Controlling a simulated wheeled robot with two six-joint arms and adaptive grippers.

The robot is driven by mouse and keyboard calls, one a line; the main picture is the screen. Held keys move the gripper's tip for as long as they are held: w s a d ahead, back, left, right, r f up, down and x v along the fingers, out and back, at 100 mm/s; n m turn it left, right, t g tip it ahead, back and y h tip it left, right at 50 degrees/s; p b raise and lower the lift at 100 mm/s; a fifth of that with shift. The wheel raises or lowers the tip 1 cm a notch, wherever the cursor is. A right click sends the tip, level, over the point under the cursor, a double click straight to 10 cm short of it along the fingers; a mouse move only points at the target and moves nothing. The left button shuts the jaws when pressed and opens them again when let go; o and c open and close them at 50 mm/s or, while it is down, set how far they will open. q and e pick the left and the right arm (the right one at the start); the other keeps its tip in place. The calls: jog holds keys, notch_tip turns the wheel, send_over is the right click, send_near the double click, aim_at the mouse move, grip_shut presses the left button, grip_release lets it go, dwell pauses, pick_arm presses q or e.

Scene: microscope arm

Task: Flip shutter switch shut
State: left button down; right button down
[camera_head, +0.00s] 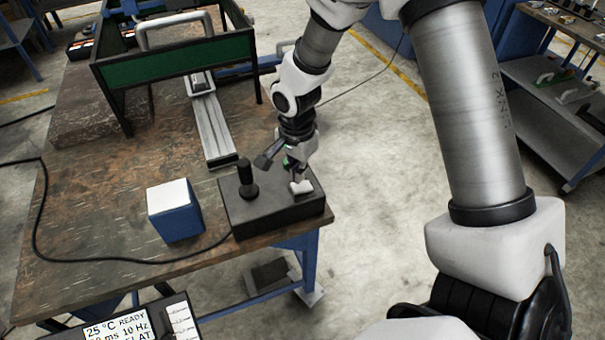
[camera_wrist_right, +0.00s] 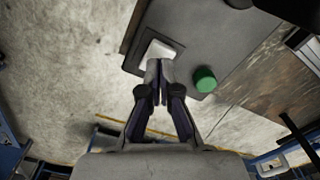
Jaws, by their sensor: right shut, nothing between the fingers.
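A dark grey control box (camera_head: 270,212) sits at the near right corner of the workbench. It carries a black joystick (camera_head: 247,180), a white rocker-like switch (camera_head: 301,187) and a green button (camera_wrist_right: 205,79). I take the white switch as the shutter switch. My right gripper (camera_head: 297,174) points down over the right part of the box, shut and empty. In the right wrist view the closed fingertips (camera_wrist_right: 160,68) overlap the near edge of the white switch (camera_wrist_right: 160,49). I cannot tell whether they touch it. The left gripper is out of view.
A blue box with a white top (camera_head: 175,210) stands left of the control box. A metal rail (camera_head: 211,130) and a green-panelled frame (camera_head: 175,65) are behind. A black cable (camera_head: 100,258) crosses the bench (camera_head: 90,205). A display (camera_head: 120,328) shows "READY".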

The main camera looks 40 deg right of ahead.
aim_at(297, 186)
jog(key=shift+f+b, duration=1)
jog(key=shift+f, duration=0.4)
dwell(0.4)
jog(key=shift+r, duration=0.15)
notch_tip(297, 186, up, 7)
jog(key=p, duration=0.6)
jog(key=s+a+f+n+g, duration=0.2)
jog(key=s+f+n, duration=0.2)
jog(key=s+f, duration=0.8)
jog(key=s+a+f+n+g, duration=0.2)
jog(key=s+a+f+n, duration=0.1)
jog(key=s+f, duration=0.9)
jog(key=w+n+t, duration=0.1)
jog(key=n, duration=0.1)
jog(key=w+r+n+t, duration=0.1)
jog(key=n, duration=0.1)
jog(key=w+d+r+n+t, duration=0.1)
jog(key=n+t, duration=0.1)
jog(key=n, duration=0.1)
